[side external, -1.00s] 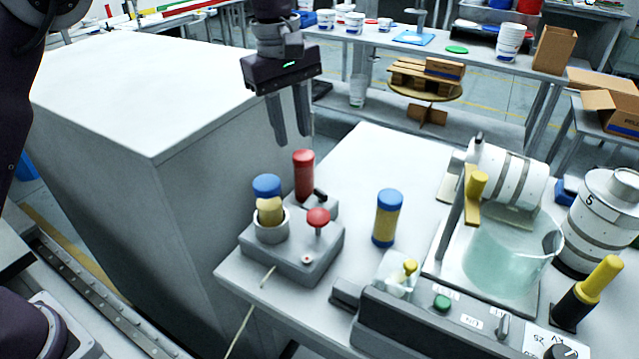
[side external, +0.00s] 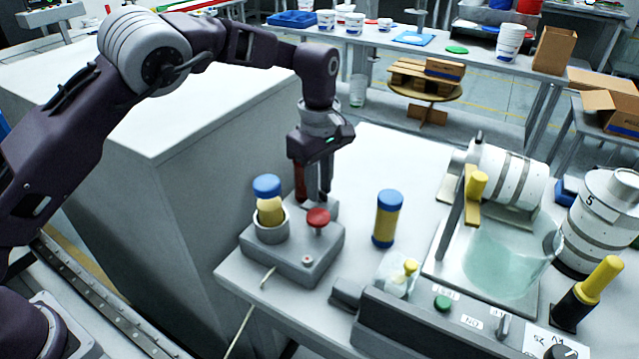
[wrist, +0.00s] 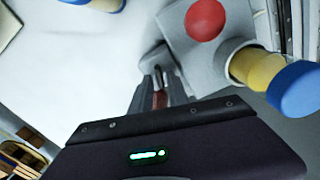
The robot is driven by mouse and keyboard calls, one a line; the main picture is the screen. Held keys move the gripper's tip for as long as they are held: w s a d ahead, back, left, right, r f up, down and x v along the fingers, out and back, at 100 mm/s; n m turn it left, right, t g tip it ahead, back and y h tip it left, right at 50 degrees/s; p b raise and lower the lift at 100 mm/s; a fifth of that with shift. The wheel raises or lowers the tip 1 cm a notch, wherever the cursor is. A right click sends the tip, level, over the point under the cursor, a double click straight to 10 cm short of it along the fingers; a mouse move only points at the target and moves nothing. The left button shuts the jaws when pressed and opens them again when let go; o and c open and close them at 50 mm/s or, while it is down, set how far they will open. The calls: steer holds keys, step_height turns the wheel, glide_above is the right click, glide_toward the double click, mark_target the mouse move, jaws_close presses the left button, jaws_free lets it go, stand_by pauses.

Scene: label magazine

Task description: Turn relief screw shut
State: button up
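The grey pump block (side external: 285,262) stands on the near left corner of the white bench. It carries a red round knob (side external: 318,217) on a thin stem, which also shows in the wrist view (wrist: 205,18). A tall red cylinder (side external: 299,180) stands at its back, partly hidden by my gripper. The small black screw that showed beside that cylinder is now hidden by my fingers in the side view. My gripper (side external: 315,197) points down at this spot. In the wrist view its fingertips (wrist: 158,76) are at a small grey part, with a bit of red between the fingers. Whether they grip anything is unclear.
A blue-capped yellow cup piece (side external: 268,200) stands on the block, left of my gripper. A blue-and-yellow cylinder (side external: 387,218) stands to the right. Bench behind my gripper is clear.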

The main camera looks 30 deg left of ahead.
jaws_close()
